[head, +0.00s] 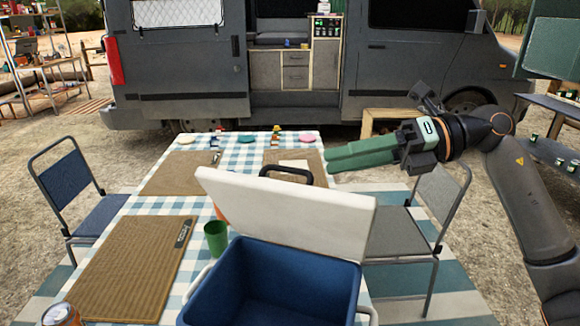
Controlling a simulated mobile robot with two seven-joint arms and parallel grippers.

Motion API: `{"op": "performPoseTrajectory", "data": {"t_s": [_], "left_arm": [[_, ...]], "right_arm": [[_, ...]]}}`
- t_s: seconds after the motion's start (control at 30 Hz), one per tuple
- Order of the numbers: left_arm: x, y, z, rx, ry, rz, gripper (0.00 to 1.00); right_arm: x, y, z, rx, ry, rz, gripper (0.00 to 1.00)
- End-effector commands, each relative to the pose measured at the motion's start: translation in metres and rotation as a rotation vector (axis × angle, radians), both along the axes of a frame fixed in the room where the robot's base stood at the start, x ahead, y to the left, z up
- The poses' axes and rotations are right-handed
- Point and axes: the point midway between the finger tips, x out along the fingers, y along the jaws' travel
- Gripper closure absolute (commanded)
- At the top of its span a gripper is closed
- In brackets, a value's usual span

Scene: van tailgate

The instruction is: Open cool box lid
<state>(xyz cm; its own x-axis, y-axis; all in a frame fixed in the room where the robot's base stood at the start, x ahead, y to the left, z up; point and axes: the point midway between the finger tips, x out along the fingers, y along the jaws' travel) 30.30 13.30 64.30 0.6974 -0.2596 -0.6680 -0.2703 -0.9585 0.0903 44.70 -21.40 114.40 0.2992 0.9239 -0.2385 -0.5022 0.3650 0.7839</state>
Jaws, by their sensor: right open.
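The cool box (262,285) is a blue open-topped tub at the near edge of the table. Its white lid (285,212) stands raised and tilted up along the far side, so the blue inside shows. A dark handle (288,171) sticks up behind the lid's top edge; its base is hidden. My right gripper (332,156) has green fingers pointing left. It is above and right of the lid, apart from it in the picture, open and empty. My left gripper is not in view.
The table has a blue checked cloth (192,205). A green cup (216,238) stands left of the cool box, a can (62,315) at the near left. A woven mat (135,268) lies left. Chairs (405,235) flank the table; the van (180,65) is behind.

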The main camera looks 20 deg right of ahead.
Motion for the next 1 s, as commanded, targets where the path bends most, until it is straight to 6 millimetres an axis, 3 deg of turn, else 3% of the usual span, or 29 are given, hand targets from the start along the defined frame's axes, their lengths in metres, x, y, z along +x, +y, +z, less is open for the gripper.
{"op": "performPoseTrajectory", "data": {"t_s": [0.2, 0.4, 0.8, 1.0], "left_arm": [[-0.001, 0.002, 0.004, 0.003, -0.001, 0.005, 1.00], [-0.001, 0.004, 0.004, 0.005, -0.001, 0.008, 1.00], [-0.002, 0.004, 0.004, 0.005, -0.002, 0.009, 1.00], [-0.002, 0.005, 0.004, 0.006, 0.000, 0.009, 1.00]], "right_arm": [[0.013, 0.043, -0.009, 0.004, 0.000, 0.004, 0.58], [0.021, 0.066, -0.016, 0.003, -0.002, 0.001, 0.58], [0.024, 0.073, -0.018, 0.001, 0.000, 0.000, 0.58], [0.024, 0.073, -0.018, 0.001, 0.000, 0.000, 0.79]]}}
